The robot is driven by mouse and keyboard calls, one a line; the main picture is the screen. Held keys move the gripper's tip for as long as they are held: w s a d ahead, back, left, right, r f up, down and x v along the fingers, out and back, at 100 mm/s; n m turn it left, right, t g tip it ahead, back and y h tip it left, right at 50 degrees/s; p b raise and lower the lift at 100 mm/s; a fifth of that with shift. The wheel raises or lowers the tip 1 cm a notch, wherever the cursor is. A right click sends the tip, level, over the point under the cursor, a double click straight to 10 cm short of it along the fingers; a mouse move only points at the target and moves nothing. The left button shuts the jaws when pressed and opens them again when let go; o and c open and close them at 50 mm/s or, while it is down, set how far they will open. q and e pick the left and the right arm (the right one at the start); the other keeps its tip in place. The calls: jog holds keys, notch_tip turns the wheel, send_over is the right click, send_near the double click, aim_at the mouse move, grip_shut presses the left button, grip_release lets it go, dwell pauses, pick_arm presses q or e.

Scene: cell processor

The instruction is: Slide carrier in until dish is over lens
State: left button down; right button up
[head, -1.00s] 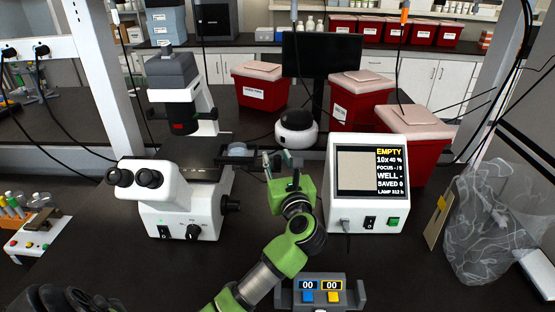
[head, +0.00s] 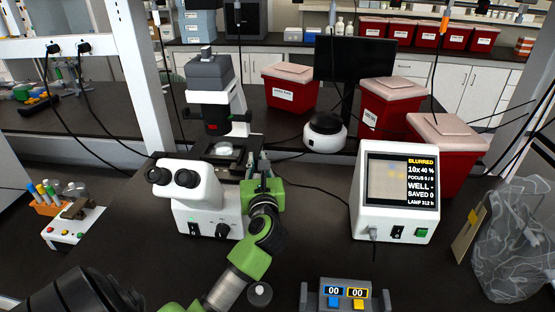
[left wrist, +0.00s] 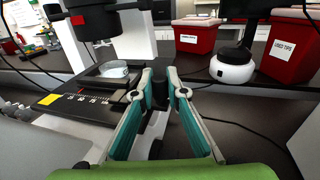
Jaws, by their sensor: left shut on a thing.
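The white microscope (head: 205,195) stands left of centre. The clear round dish (head: 222,149) sits in the dark carrier on the microscope's stage, beneath the dark upper column; it also shows in the left wrist view (left wrist: 113,70). The carrier (left wrist: 92,82) lies by a scale strip (left wrist: 85,98) with a yellow patch. My left gripper (left wrist: 160,85), with teal fingers, is shut on the carrier's dark handle (left wrist: 160,96) at the stage's right side. The lens under the dish is hidden. The monitor (head: 402,190) reads BLURRED, with a yellowish patch in its picture.
A grey button box (head: 345,296) with blue and yellow buttons is at the front. A white round device (head: 324,133) and red bins (head: 390,105) stand behind. A clear bag (head: 515,240) lies at right. Bench between microscope and monitor is mostly clear.

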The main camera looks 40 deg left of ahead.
pick_arm(q)
jog(key=shift+s+a+f, duration=0.1)
jog(key=shift+s+a, duration=0.05)
jog(key=shift+a, duration=0.1)
jog(key=shift+s+a, duration=0.1)
pick_arm(e)
jog(key=shift+w+d, duration=0.2)
jog(key=shift+d, duration=0.35)
pick_arm(q)
jog(key=c, duration=2)
grip_release()
pick_arm(e)
jog(key=shift+s, duration=0.1)
pick_arm(q)
jog(key=shift+s+d, duration=0.1)
jog(key=shift+d, duration=0.1)
jog(key=v, duration=1.1)
jog(key=shift+s+d, duration=0.15)
jog(key=shift+s, duration=0.1)
pick_arm(e)
jog(key=shift+a, duration=0.1)
jog(key=shift+r, duration=0.1)
